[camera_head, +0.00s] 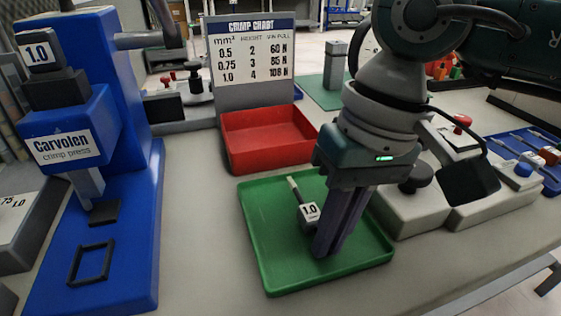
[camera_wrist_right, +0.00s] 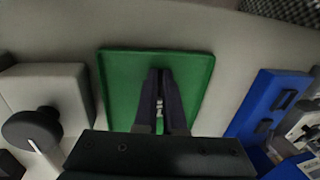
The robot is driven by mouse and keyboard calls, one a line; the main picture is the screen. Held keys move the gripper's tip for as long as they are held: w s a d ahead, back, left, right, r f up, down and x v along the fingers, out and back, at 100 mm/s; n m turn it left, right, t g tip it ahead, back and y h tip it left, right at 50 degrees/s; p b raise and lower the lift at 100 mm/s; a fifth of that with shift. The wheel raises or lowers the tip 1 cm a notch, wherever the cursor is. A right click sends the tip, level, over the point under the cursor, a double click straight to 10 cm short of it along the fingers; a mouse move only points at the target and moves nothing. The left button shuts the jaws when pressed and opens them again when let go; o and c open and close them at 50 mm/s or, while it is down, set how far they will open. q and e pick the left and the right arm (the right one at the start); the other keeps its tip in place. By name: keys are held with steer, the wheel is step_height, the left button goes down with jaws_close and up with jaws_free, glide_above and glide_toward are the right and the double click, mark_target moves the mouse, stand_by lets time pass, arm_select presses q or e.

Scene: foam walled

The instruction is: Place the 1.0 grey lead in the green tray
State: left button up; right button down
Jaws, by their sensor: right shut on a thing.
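The green tray (camera_head: 262,262) lies on the bench in the middle of the head view, and its floor shows below my gripper in the wrist view (camera_wrist_right: 122,90). My right gripper (camera_head: 322,248) points down inside the tray's outline, and its fingers also show in the right wrist view (camera_wrist_right: 160,80). It is shut on the 1.0 grey lead (camera_head: 310,212), which has a white "1.0" tag and a pale rod sticking up and left. The fingers hide part of the lead. I cannot tell whether it touches the tray floor. My left gripper is not in view.
A red tray (camera_head: 262,142) stands behind the green one, below a crimp chart (camera_head: 250,50). The blue crimp press (camera_head: 130,210) is at the left. Grey blocks with knobs (camera_head: 412,208) stand close at the right, and a blue rack (camera_head: 525,150) lies farther right.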

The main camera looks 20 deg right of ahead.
steer(key=shift+f+b, duration=0.2)
steer(key=shift+b, duration=0.1)
steer(key=c, duration=1)
jaws_free()
steer(key=shift+r, duration=0.1)
steer(key=shift+r+p, duration=0.3)
steer(key=shift+p, duration=0.15)
step_height(320, 180, up, 12)
steer(key=d, duration=0.2)
steer(key=shift+d+f+b, duration=0.2)
steer(key=shift+f+b, duration=0.05)
steer(key=shift+b, duration=0.05)
